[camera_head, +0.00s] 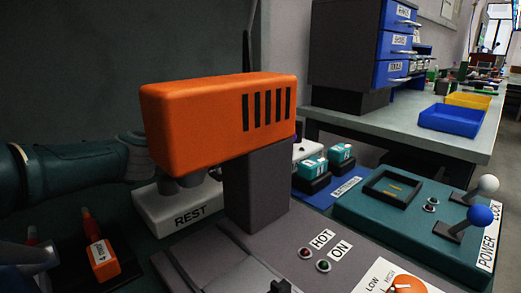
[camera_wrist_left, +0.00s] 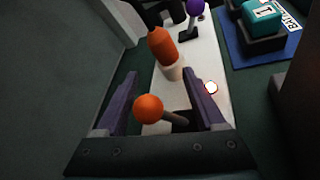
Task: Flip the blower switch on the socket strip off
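In the left wrist view the white socket strip (camera_wrist_left: 205,52) runs away from me. On it stand a lever with an orange ball (camera_wrist_left: 148,109), an orange plug-like piece (camera_wrist_left: 161,43) in a white collar, and a lever with a purple ball (camera_wrist_left: 195,7). A small light (camera_wrist_left: 211,87) with a red rim sits on the strip. My left gripper (camera_wrist_left: 161,74) is open, with its purple fingers on either side of the orange-ball lever. I cannot tell whether they touch it. In the head view the orange blower (camera_head: 215,115) hides this gripper. My right gripper is not in view.
The blower sits on a dark post (camera_head: 257,190) beside a white REST block (camera_head: 185,218). Teal batteries (camera_head: 312,167) stand on a blue mat. A green box (camera_head: 400,240) with ball levers is at right. An orange tagged piece (camera_head: 103,262) is at lower left.

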